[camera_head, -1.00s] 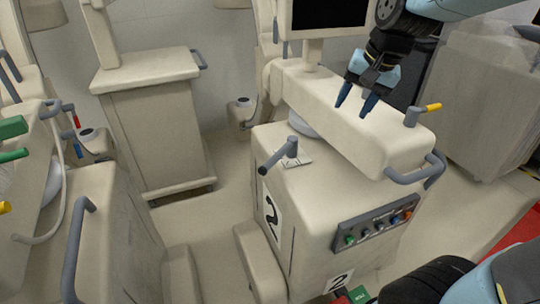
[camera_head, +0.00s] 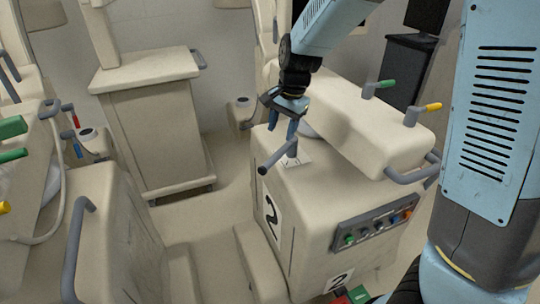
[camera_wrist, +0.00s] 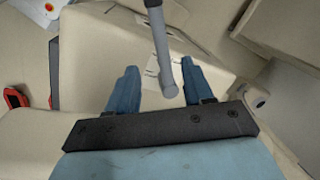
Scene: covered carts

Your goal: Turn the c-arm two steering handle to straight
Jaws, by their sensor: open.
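The c-arm two cart is the cream cart (camera_head: 335,190) with a black "2" on its front, right of centre in the head view. Its grey steering handle (camera_head: 277,158) stands on the top and points to the front left, at an angle to the cart. My gripper (camera_head: 282,128) is open, fingers down, just above and behind the handle. No contact is visible. A white label lies under the handle, partly hidden.
A cream boom (camera_head: 350,115) with green and yellow knobs lies over the cart's back right. A control panel (camera_head: 375,225) is on its side. Another covered cart (camera_head: 150,120) stands behind left, and equipment with a grey rail (camera_head: 75,245) stands left. Bare floor lies between.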

